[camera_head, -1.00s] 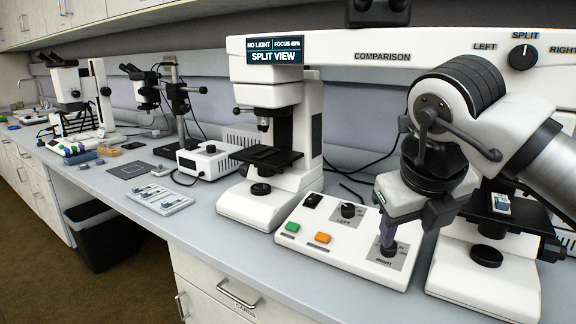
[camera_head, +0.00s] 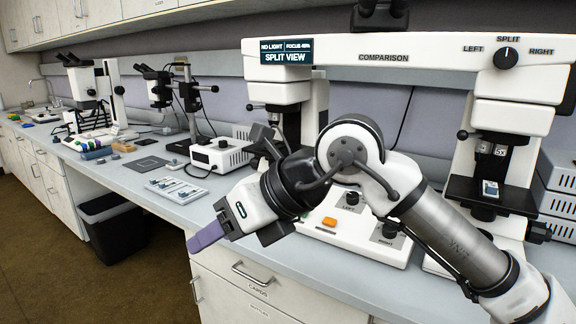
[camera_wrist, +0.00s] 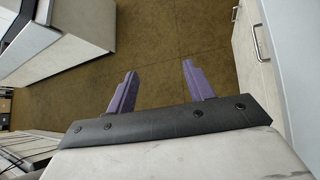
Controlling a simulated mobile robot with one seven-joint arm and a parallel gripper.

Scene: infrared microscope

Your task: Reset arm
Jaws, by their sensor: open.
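My gripper (camera_head: 205,238) is off the front edge of the bench, in front of the drawers, pointing left and slightly down in the head view. In the wrist view its two purple fingers (camera_wrist: 158,85) are apart with nothing between them, above the brown floor. My arm crosses in front of the comparison microscope (camera_head: 400,46) and hides its left stage and part of its control box (camera_head: 376,230). The microscope's display reads NO LIGHT, FOCUS 45% and SPLIT VIEW. Its selector knob (camera_head: 506,58) points to SPLIT. A slide (camera_head: 490,188) lies on the right stage.
A slide tray (camera_head: 176,190) lies on the bench left of my gripper. Other microscopes (camera_head: 85,90) stand farther left, with a power box (camera_head: 222,154) between. A black bin (camera_head: 112,235) stands below the bench. The floor (camera_head: 60,270) in front is clear.

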